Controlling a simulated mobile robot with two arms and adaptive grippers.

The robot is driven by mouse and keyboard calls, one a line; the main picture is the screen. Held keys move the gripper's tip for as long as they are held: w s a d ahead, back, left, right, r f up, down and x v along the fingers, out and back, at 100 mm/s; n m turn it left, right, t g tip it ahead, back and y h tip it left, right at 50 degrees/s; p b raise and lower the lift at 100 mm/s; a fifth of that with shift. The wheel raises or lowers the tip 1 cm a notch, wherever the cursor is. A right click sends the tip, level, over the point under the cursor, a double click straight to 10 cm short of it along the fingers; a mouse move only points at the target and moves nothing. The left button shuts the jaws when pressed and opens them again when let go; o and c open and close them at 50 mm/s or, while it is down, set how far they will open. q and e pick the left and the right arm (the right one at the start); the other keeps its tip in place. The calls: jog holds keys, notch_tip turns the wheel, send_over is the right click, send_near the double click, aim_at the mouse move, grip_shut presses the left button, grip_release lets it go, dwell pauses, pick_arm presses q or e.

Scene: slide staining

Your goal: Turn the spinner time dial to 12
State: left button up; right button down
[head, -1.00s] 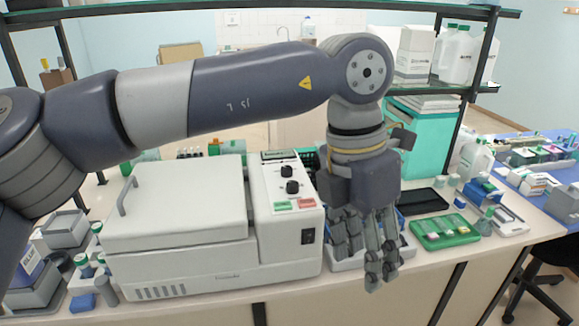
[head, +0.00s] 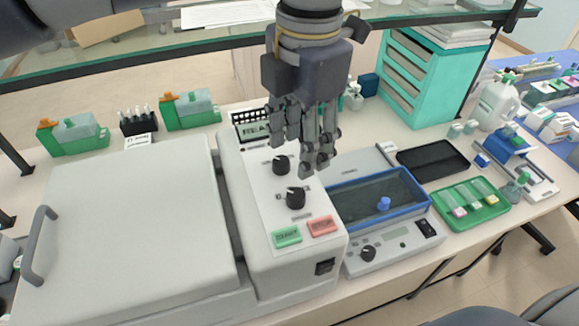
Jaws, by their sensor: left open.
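The spinner is a white machine with a large closed lid (head: 130,220) and a control panel (head: 262,205) on its right side. The panel carries an upper black dial (head: 281,165) and a lower black dial (head: 296,197), above a green button (head: 286,237) and a red button (head: 322,226). The dial labels are too small to read. My left gripper (head: 306,150) is open and empty, pointing down. Its fingers appear just right of and above the upper dial, apart from it, and cover part of the panel's display end. My right gripper is out of view.
A device with a blue-rimmed tray (head: 372,205) and its own knob stands right of the spinner. Beyond it are a green slide tray (head: 470,204) and a black tray (head: 432,159). Green racks (head: 72,135) stand behind the spinner. A glass shelf (head: 180,45) crosses above.

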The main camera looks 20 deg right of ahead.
aim_at(297, 193)
pick_arm(q)
jog(key=shift+s+f+p, duration=0.2)
jog(key=shift+s+f, duration=0.1)
jog(key=shift+f, duration=0.25)
jog(key=shift+s+f+p, duration=0.2)
jog(key=shift+s+f, duration=0.05)
jog(key=shift+f, duration=0.25)
notch_tip(297, 193, down, 3)
jog(key=shift+w+a+f+p, duration=0.1)
jog(key=shift+f+p, duration=0.05)
jog(key=shift+p, duration=0.4)
jog(key=f, duration=0.3)
jog(key=f+p, duration=0.1)
jog(key=shift+w+f, duration=0.3)
jog(key=shift+f, duration=0.05)
jog(key=shift+c, duration=0.2)
jog(key=c, duration=1)
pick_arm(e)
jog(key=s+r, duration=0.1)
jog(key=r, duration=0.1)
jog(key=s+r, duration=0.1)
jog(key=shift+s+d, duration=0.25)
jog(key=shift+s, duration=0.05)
